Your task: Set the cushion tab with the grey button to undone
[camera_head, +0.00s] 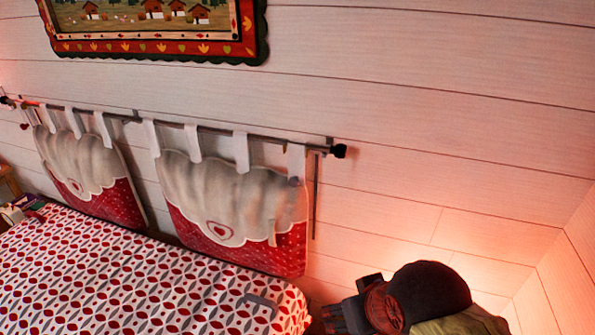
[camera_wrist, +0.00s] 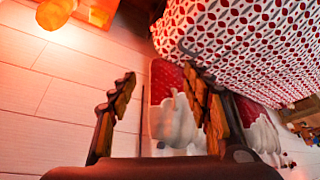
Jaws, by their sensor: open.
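The right cushion (camera_head: 235,205), white over red with a heart, hangs by white tabs from a wall rod. Its rightmost tab (camera_head: 297,160) loops at the rod and comes down to a small greyish button (camera_head: 294,181) at the cushion's upper right corner. The tab appears fastened, but the button is small and blurred. In the wrist view, the picture is turned over and my gripper (camera_wrist: 159,75) is open and empty, with the cushion (camera_wrist: 172,122) behind and between its fingers. They look apart from it. The button cannot be made out there.
A second cushion (camera_head: 90,170) hangs to the left. The bed (camera_head: 130,270) with a red-and-grey patterned cover lies below both. The dark rod (camera_head: 230,131) ends in a knob. A framed picture (camera_head: 160,48) hangs above. The wall right of the rod is bare.

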